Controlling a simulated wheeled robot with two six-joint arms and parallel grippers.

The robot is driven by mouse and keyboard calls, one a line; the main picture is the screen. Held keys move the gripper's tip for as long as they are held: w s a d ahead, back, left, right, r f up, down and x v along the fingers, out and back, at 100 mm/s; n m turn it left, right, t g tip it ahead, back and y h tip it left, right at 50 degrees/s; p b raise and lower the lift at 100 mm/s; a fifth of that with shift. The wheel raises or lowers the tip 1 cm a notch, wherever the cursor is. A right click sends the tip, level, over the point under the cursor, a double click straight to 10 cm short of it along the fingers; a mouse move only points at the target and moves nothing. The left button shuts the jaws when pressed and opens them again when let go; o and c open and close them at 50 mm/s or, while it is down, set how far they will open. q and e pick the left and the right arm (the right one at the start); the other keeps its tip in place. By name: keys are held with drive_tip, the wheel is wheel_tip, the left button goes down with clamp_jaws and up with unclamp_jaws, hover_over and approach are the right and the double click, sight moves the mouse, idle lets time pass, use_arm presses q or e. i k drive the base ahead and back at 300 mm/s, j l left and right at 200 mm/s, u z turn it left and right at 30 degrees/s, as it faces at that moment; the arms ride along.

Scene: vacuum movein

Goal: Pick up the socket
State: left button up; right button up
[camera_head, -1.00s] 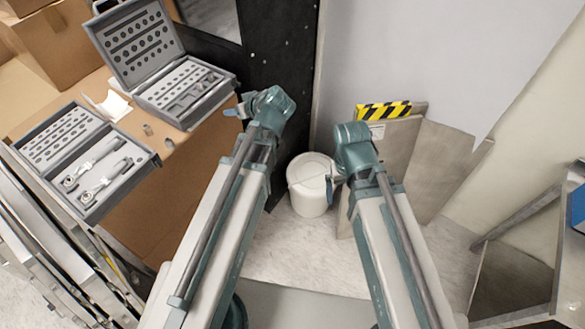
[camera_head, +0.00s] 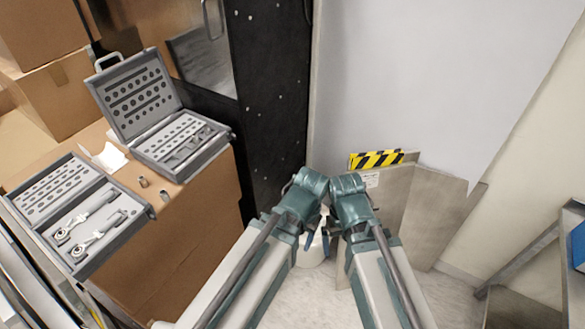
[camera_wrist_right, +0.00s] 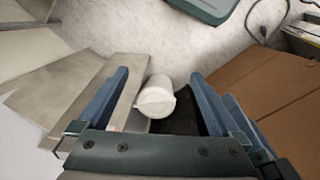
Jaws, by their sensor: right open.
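Two small metal sockets (camera_head: 143,181) (camera_head: 164,196) stand on the cardboard box (camera_head: 190,240) at the left in the head view, beside the toolbox trays. My left gripper (camera_head: 309,237) hangs down at the middle, to the right of the box and apart from the sockets. Its jaws are too small and edge-on to read. My right gripper (camera_head: 326,241) hangs close beside it. In the right wrist view its two blue fingers (camera_wrist_right: 160,100) are wide apart with nothing held between them.
An open grey socket case (camera_head: 185,145) and a tray with wrenches (camera_head: 95,215) lie on the box. A white bucket (camera_wrist_right: 156,98) stands on the floor below the grippers. Boards (camera_head: 440,215) lean against the wall at right.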

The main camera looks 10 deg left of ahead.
sight(143, 181)
drive_tip(key=u, duration=1.55)
